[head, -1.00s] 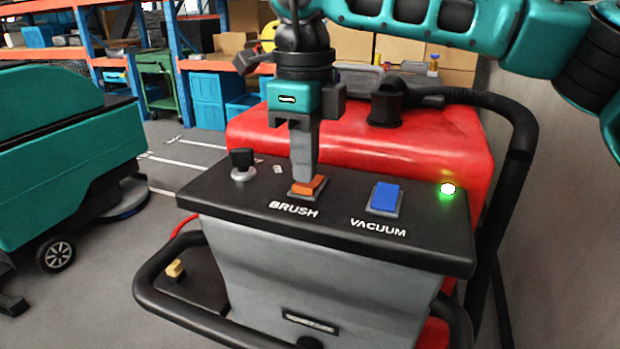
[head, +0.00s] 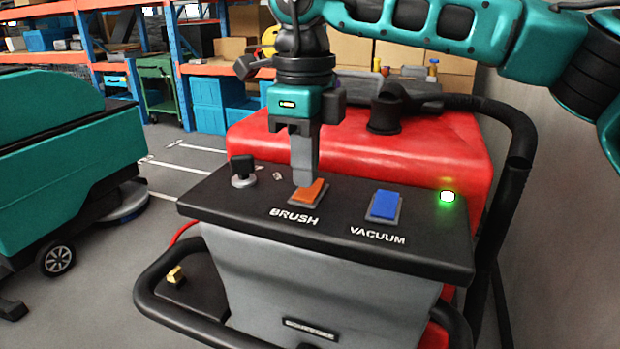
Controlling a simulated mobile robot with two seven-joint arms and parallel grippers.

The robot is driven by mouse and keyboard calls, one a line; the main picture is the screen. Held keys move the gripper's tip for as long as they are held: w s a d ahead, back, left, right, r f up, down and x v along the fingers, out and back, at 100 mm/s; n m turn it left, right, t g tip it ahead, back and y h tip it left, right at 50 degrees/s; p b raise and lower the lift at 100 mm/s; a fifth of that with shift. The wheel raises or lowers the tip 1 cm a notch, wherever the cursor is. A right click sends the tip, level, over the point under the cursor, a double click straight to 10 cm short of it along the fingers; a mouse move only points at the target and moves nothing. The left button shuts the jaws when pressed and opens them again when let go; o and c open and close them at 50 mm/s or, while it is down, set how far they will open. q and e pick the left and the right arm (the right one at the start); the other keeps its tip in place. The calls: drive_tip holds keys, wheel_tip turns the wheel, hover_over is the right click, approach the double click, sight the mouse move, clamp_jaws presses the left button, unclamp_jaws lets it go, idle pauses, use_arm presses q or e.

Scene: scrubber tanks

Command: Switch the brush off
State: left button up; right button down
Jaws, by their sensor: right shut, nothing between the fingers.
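The orange brush rocker switch (head: 313,193) sits in a grey frame on the black control panel (head: 340,250), above the printed word BRUSH. My right gripper (head: 305,182) points straight down with its fingers shut and empty. Its tips are at the far left part of the rocker and hide that part; I cannot tell whether they press on it. The near right part of the rocker shows. The blue vacuum switch (head: 385,204) is to the right, above the word VACUUM. A green lamp (head: 447,196) glows at the panel's right end. My left gripper is not in view.
A black knob (head: 242,170) stands on the panel's left. The red tank (head: 430,140) rises behind, with a black hose (head: 515,140) on the right. A black handlebar (head: 160,290) curves in front. A teal machine (head: 65,150) stands left across open floor.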

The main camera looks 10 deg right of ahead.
sight(305, 194)
wheel_tip(305, 194, up, 6)
drive_tip(key=p, duration=0.4)
drive_tip(key=shift+f, duration=0.2)
